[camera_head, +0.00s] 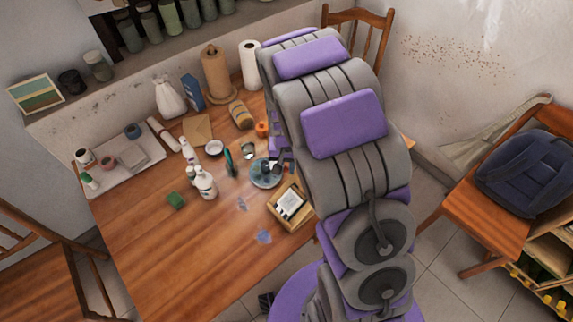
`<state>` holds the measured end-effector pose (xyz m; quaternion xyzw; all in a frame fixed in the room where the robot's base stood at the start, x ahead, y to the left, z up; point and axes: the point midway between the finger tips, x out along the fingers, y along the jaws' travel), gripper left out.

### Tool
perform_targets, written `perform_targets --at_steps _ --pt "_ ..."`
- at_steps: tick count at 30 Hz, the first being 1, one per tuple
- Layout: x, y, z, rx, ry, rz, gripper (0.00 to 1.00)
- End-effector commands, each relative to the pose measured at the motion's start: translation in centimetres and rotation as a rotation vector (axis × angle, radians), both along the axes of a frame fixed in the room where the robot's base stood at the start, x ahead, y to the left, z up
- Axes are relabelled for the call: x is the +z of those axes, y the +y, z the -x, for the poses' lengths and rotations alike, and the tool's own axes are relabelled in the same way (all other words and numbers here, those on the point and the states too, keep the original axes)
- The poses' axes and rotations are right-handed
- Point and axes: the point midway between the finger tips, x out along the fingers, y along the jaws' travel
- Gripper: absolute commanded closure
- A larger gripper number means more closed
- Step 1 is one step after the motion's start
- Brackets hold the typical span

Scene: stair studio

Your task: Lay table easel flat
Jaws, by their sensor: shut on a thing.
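My gripper (281,156) shows only in part at the left edge of my arm, low over the table near a blue-grey plate (264,180). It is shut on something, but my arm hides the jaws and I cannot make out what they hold. A small wooden frame or box with a pale card (290,204) is on the table just below the gripper in the picture, its right side close to my arm. It may be the table easel; I cannot tell for sure. No other easel shows clearly.
The wooden table (170,255) is bare at its front left. Chairs stand around, one with a dark backpack (527,172).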

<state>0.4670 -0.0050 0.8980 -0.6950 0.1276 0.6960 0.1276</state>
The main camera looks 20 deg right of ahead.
Motion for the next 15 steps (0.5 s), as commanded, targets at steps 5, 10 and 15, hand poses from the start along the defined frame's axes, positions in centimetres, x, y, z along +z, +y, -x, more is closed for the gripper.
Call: perform_targets --at_steps 5,10,15 --pt "-0.1 -0.1 -0.1 -0.001 0.003 -0.009 1.0" --pt "-0.3 -0.4 -0.2 -0.004 0.018 -0.04 1.0" --pt "-0.8 -1.0 -0.4 -0.005 0.043 -0.097 1.0"
